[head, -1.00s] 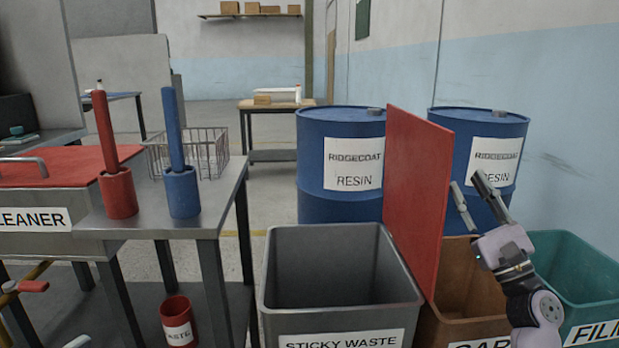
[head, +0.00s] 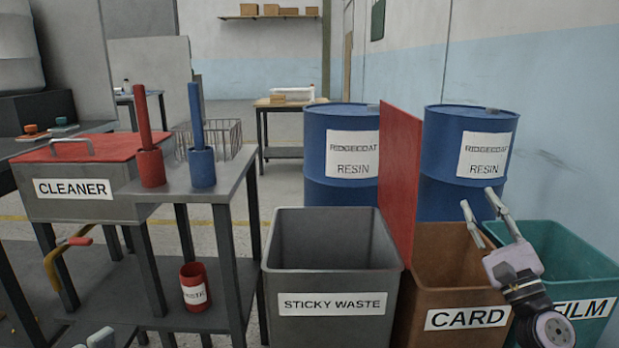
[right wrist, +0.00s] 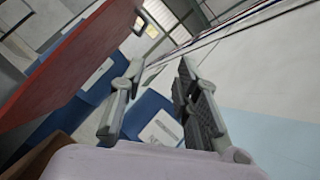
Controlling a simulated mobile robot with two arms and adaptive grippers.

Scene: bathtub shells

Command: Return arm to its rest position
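My right gripper (head: 480,205) is open and empty, raised in front of the card and film bins at the right of the head view. Its two fingers also stand apart in the right wrist view (right wrist: 158,75), with nothing between them. My left gripper (head: 100,340) shows only as a small grey tip at the bottom edge of the head view, and its fingers are too cut off to judge.
The grey sticky waste bin (head: 335,283), brown card bin (head: 440,295) and teal film bin (head: 590,268) stand in a row. Blue resin drums (head: 340,195) stand behind. A metal table (head: 240,180) is at left.

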